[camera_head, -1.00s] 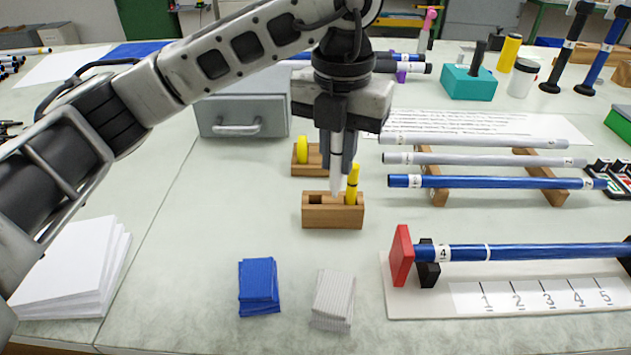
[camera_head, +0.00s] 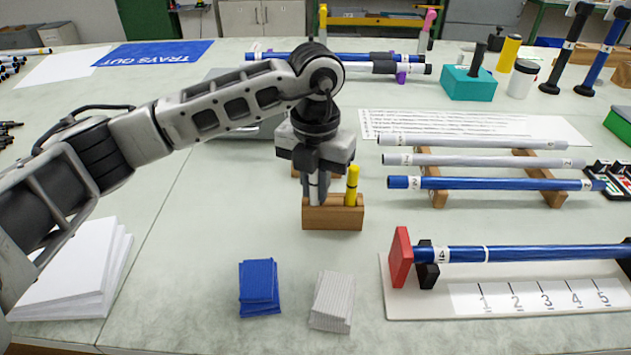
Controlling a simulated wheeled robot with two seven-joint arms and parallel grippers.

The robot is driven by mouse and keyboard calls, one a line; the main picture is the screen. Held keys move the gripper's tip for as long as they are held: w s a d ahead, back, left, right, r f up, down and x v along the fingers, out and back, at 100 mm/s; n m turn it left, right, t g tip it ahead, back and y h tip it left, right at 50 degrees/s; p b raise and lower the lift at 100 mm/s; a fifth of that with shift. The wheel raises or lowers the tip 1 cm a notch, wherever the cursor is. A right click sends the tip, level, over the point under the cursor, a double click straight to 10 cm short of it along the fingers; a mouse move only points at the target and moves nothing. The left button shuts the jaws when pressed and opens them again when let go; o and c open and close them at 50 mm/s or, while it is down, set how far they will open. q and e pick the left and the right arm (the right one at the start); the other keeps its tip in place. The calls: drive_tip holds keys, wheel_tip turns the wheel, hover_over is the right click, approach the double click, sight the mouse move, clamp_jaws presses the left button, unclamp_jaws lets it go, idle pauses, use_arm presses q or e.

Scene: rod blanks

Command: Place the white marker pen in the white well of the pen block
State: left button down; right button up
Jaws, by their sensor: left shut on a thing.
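The wooden pen block (camera_head: 334,218) stands in the middle of the table. A yellow marker pen (camera_head: 352,184) stands upright in its right well. My left gripper (camera_head: 318,186) is right above the block's left side, pointing down, shut on the white marker pen (camera_head: 316,196). The pen is upright and its lower end is down at the block's left well; the block's front wall hides its tip. The gripper hides the pen's upper part, and I cannot see whether the pen touches the well's bottom. My right gripper is not in view.
A second small wooden block (camera_head: 296,174) is mostly hidden behind my gripper. Blue cards (camera_head: 259,288) and grey cards (camera_head: 332,301) lie in front. Rods rest on a wooden rack (camera_head: 440,190) at the right, with a measuring stand (camera_head: 400,258) before it.

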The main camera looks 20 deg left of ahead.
use_arm(q)
drive_tip(key=shift+f, duration=0.1)
drive_tip(key=shift+f, duration=0.15)
drive_tip(key=c, duration=1.4)
unclamp_jaws()
wheel_tip(320, 180, up, 13)
drive_tip(key=shift+f, duration=0.2)
